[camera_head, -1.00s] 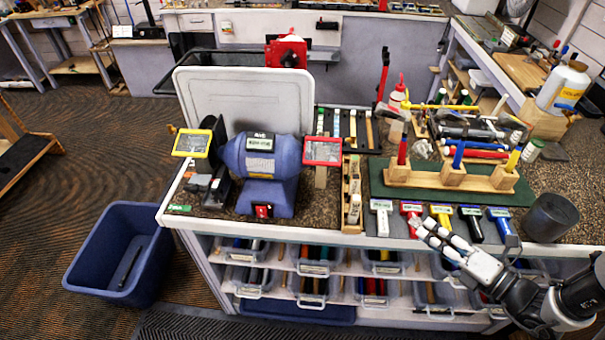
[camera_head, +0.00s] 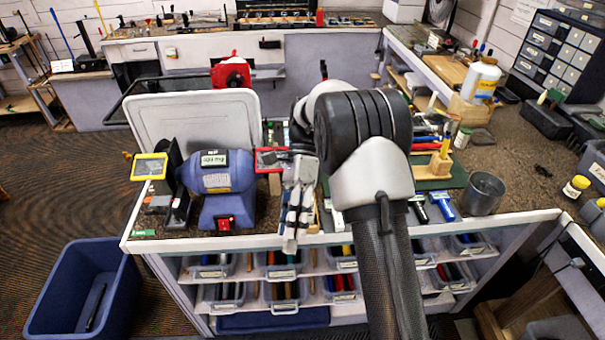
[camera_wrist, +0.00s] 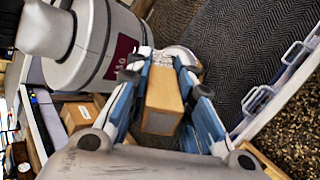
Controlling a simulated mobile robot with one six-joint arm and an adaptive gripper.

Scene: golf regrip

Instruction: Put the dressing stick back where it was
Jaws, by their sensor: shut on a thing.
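My gripper (camera_head: 290,244) hangs in front of the bench's front edge, just right of the blue grinder (camera_head: 217,184). In the wrist view my gripper (camera_wrist: 168,62) is shut on a tan block-shaped stick, which I take to be the dressing stick (camera_wrist: 163,100). It sits between the two blue-sided fingers, with its end face toward the camera. In the head view the stick cannot be made out. The narrow wooden holder seen beside the grinder earlier is now mostly hidden behind my gripper and arm.
A red-framed shield (camera_head: 268,160) stands close behind my gripper. A blue bin (camera_head: 75,290) is on the floor at left. Clear drawers (camera_head: 283,292) fill the bench front below. A dark cup (camera_head: 484,194) and putter heads are right of my arm.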

